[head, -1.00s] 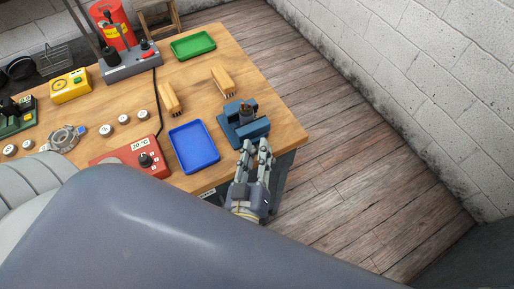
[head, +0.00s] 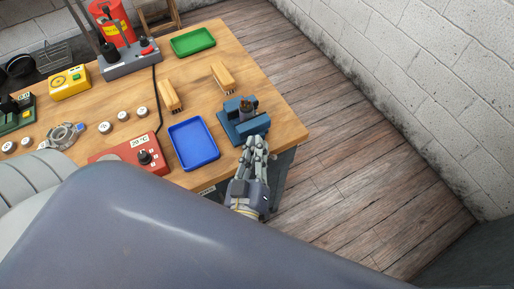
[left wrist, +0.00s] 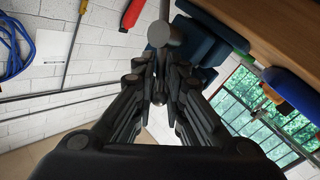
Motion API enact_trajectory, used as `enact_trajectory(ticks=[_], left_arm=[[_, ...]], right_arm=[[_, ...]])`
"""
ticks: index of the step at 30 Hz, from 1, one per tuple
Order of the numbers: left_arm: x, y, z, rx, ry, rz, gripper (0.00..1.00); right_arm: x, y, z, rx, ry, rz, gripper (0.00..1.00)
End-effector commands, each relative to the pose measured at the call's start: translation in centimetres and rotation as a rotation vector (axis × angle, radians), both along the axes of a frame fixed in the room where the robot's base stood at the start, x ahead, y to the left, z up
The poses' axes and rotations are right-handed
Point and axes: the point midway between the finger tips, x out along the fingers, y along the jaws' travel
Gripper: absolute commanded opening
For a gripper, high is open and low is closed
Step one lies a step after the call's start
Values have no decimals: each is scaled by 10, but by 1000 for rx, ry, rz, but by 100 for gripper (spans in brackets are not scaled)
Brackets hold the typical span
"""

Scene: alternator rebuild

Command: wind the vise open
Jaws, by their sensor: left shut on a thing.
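The blue vise (head: 238,130) is mounted at the near right corner of the wooden bench, with a small dark cylindrical part (head: 246,111) standing between its jaws. My left gripper (head: 255,143) is at the near side of the vise, its fingers drawn together. In the left wrist view the fingers (left wrist: 160,88) are shut on the vise handle (left wrist: 160,34), whose round grey end stands out beyond them. The blue vise body (left wrist: 196,42) is behind it. My right gripper is not in view.
A blue tray (head: 194,163) lies left of the vise, and a red unit (head: 117,162) farther left. Two wooden brush-like blocks (head: 170,96) and a green tray (head: 193,41) are farther back. The floor right of the bench is clear.

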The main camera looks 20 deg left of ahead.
Motion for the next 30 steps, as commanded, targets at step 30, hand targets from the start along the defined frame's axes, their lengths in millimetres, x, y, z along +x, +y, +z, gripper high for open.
enact_trajectory(ticks=[30], left_arm=[[-13, 10, -20, -349, -448, 1, 0]], right_arm=[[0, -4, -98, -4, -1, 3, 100]])
